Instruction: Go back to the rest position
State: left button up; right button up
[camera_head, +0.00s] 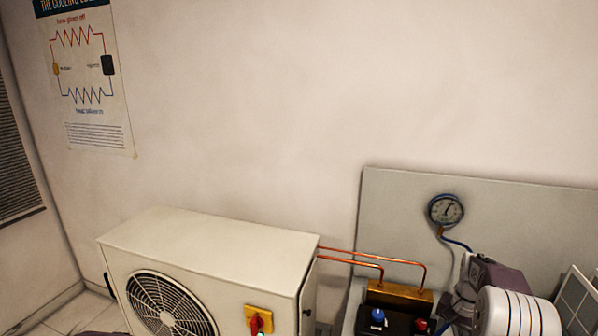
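My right arm comes in at the bottom right. Its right gripper (462,300) is by the right side of a dark valve block, over the bench area. The fingers are small, dark and partly hidden by my arm, so I cannot tell whether they are open or shut or touch anything. My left gripper is not in view. A purple-grey sliver at the bottom left edge may be part of my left arm.
A beige fan unit (205,245) with a red switch (258,322) stands left of centre. Copper pipes (375,256) run from it to a brass block (400,293). A blue knob (378,317) sits below. A round gauge (446,210) hangs on a grey panel (540,215).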

jog(key=s+a+r+n+t, duration=0.15)
jog(key=a+r, duration=0.25)
jog(key=a, duration=0.4)
jog(key=s+a+r+n+g, duration=0.1)
jog(key=a+r+n, duration=0.1)
jog(key=a+r, duration=0.35)
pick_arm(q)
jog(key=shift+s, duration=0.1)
pick_arm(e)
jog(key=s+a+f+n, duration=0.2)
jog(key=s+a+f, duration=0.2)
jog(key=s, duration=0.4)
jog(key=s+a+f+n, duration=0.3)
jog(key=s+a+f, duration=0.1)
jog(key=s, duration=0.5)
jog(key=shift+a+f+t, duration=0.35)
jog(key=shift+a, duration=0.1)
jog(key=shift+n, duration=0.25)
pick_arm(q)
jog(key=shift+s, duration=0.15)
pick_arm(e)
jog(key=shift+s, duration=0.1)
